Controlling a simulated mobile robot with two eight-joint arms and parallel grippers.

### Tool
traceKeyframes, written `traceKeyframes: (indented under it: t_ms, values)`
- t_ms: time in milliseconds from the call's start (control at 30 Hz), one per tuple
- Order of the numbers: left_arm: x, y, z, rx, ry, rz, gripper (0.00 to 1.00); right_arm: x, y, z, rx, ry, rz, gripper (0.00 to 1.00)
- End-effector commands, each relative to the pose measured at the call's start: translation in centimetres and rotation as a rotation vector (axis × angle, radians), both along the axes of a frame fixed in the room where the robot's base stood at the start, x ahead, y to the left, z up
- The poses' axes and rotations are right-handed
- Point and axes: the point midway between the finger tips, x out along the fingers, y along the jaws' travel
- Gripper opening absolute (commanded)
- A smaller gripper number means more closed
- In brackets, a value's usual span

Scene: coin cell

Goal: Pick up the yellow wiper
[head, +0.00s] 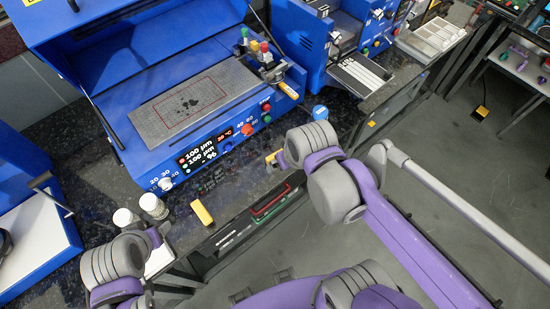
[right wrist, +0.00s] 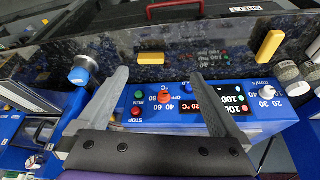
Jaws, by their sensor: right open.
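Two small yellow blocks lie on the dark speckled counter, and I cannot tell for sure which is the wiper. One yellow block (right wrist: 150,58) shows between and just beyond the fingertips of my right gripper (right wrist: 158,76). In the head view this block (head: 271,156) is partly hidden by my right arm. The right gripper is open and empty, apart from the block. The other yellow block (head: 202,212) lies near the counter's front edge and shows at upper right in the wrist view (right wrist: 268,45). My left arm is at the lower left; its fingers are not clear.
A blue coating machine (head: 150,155) with knobs and displays stands behind the blocks. Two white-capped jars (head: 153,206) stand left of the second block. A blue-topped bottle (head: 320,112) stands to the right of the first. A red-handled case (head: 270,205) is below the counter's front.

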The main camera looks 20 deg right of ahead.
Motion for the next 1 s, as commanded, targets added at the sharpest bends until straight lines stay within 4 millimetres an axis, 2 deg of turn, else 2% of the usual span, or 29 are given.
traceKeyframes:
  t_ms: [33, 200, 433, 667, 900, 1000]
  values:
    - [-0.4, 0.0, -0.9, 0.000, 0.007, 0.000, 0.67, 1.3, -0.2, -0.5, -0.006, 0.043, 0.011, 1.00]
    - [-1.0, 0.0, -2.4, 0.000, 0.018, 0.000, 0.67, 5.5, -0.9, -2.2, -0.020, 0.189, 0.062, 1.00]
    - [-1.4, 0.0, -3.6, 0.000, 0.026, 0.000, 0.67, 9.8, -1.6, -5.3, -0.023, 0.336, 0.117, 1.00]
    - [-1.5, 0.0, -4.0, 0.000, 0.029, 0.000, 0.67, 11.2, -1.9, -7.1, -0.021, 0.387, 0.138, 1.00]
    - [-1.6, 0.0, -4.4, 0.000, 0.031, 0.000, 0.67, 11.2, -1.9, -10.8, -0.022, 0.385, 0.138, 1.00]
    - [-1.7, 0.0, -4.5, 0.000, 0.031, 0.000, 0.67, 11.2, -1.9, -11.8, -0.022, 0.385, 0.138, 1.00]
